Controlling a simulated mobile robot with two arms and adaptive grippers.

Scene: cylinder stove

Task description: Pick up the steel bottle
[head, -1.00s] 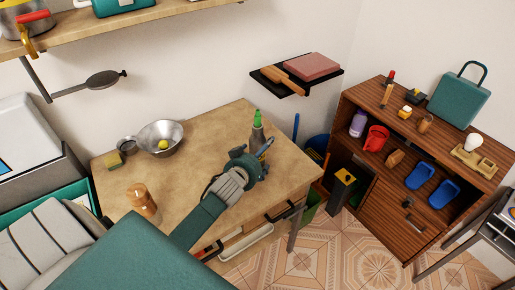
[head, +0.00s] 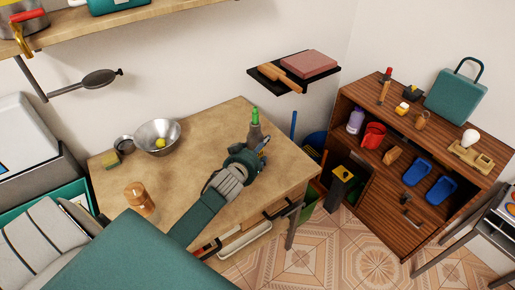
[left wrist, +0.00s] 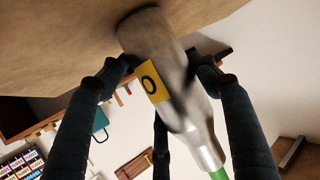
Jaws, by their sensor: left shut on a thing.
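The steel bottle (head: 254,131), grey with a green top, stands roughly upright at the right part of the wooden table (head: 215,125). My left gripper (head: 254,148) reaches it from the front, and its fingers are around the body. In the left wrist view the shiny bottle (left wrist: 185,95) with a yellow label lies between the dark fingers of my left gripper (left wrist: 165,70), which is shut on it. The bottle's base is close to the tabletop; I cannot tell whether it touches. My right gripper is not in view.
A wall shelf with a pink block (head: 308,62) hangs behind the bottle. A wooden cabinet (head: 385,205) stands at the right.

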